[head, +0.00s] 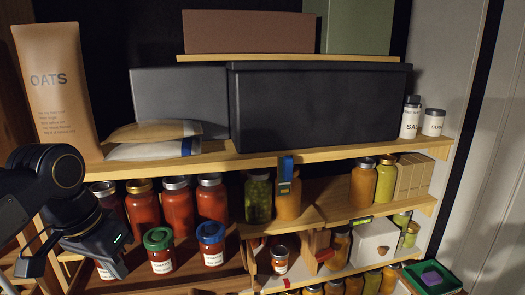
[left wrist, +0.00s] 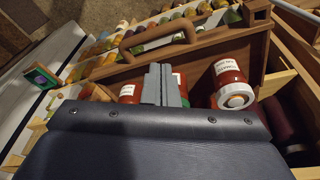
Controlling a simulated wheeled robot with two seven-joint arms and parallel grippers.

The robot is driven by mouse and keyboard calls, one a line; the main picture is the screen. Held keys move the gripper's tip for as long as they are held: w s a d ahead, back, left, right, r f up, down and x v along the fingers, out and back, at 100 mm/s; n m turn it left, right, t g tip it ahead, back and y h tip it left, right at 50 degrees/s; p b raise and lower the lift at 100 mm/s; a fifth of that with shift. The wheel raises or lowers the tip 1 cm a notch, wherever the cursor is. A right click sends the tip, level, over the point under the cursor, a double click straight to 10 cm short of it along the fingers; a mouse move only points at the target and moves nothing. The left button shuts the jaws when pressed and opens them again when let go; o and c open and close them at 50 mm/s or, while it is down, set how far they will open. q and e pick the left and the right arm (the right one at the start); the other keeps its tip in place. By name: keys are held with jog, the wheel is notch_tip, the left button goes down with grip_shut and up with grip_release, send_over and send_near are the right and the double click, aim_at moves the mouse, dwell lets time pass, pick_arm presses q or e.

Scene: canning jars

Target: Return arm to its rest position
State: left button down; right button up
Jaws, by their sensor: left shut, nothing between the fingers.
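My left gripper (head: 112,262) hangs at the lower left in the head view, beside a green-lidded jar of red food (head: 160,252). Its grey fingers (left wrist: 165,84) are together and empty in the left wrist view. A blue-lidded red jar (head: 211,244) stands to the right of the green-lidded one. Another labelled red jar (head: 104,272) is partly hidden behind the gripper. The left wrist view shows a red jar with a pale lid (left wrist: 232,88) beside the fingers. My right gripper is in neither view.
Several red jars (head: 178,205) stand on the shelf behind the arm. A paper oats bag (head: 60,80) stands above it at left. Dark boxes (head: 310,105) fill the upper shelf. The left wrist view shows a wooden carrier handle (left wrist: 158,34). A green tray (head: 452,281) is at lower right.

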pick_arm(q)
jog(key=s+d+f+n+t+h+b, duration=0.1)
jog(key=s+d+f+n+b, duration=0.1)
jog(key=s+f, duration=0.5)
jog(key=s+d+f+n+t+h+b, duration=0.1)
jog(key=s+d+f+n+t, duration=0.1)
jog(key=s+f, duration=0.6)
notch_tip(320, 180, down, 5)
jog(key=shift+d+f+n+h+b, duration=0.15)
jog(key=shift+d+n+h+b, duration=0.05)
jog(key=shift+n+h+b, duration=0.15)
